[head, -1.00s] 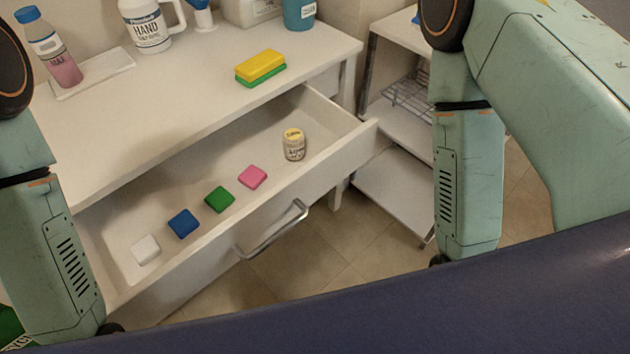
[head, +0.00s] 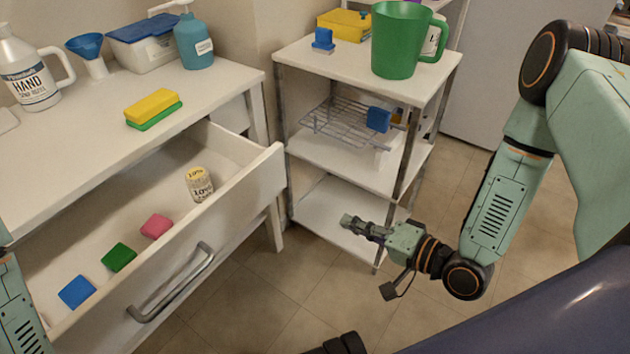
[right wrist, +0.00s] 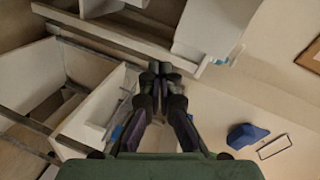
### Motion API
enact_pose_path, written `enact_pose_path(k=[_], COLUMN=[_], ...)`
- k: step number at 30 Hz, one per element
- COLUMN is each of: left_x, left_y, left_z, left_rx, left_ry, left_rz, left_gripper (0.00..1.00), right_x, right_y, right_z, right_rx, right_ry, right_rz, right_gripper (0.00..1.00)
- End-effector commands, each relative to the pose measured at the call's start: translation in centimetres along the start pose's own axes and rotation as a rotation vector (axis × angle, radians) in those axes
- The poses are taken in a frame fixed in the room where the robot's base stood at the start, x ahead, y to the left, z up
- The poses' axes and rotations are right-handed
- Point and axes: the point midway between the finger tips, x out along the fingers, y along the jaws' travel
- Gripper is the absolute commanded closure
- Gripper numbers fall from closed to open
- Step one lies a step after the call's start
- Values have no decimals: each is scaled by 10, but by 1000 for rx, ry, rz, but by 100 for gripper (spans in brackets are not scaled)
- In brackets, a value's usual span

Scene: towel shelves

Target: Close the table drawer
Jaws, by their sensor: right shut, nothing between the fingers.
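The white table (head: 60,150) stands at the left in the head view. Its drawer (head: 250,205) is pulled well out, with a grey bar handle (head: 181,291) on the front. Inside lie a blue block (head: 76,291), a green block (head: 119,257), a pink block (head: 157,226) and a small labelled jar (head: 200,184). My right gripper (head: 350,222) is shut and empty, to the right of the drawer front and apart from it, in front of the shelf unit. Its closed fingers also show in the right wrist view (right wrist: 160,68). My left gripper is out of view.
A shelf unit (head: 300,55) stands right of the table, with a green pitcher (head: 397,40) on top and a wire rack (head: 338,122) below. A yellow-green sponge (head: 153,108) and bottles are on the table. Tiled floor (head: 270,305) is open before the drawer.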

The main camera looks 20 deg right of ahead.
Motion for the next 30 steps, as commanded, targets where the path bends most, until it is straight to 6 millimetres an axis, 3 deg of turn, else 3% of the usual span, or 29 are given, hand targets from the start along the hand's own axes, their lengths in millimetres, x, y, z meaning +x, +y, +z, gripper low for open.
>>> enact_pose_path(k=[3, 6, 14, 30], left_x=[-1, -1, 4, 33], left_y=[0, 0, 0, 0], left_z=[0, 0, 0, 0], left_rx=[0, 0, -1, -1], left_ry=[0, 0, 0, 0], left_rz=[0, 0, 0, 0], left_gripper=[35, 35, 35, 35], right_x=[2, 3, 17, 88], right_y=[-36, -51, -56, -71], right_z=[-2, 0, 4, 1], right_rx=[139, 232, 283, 278], right_ry=[-25, -37, -45, -40], right_rz=[-172, -230, -239, -237], right_gripper=[100, 100, 100, 100])
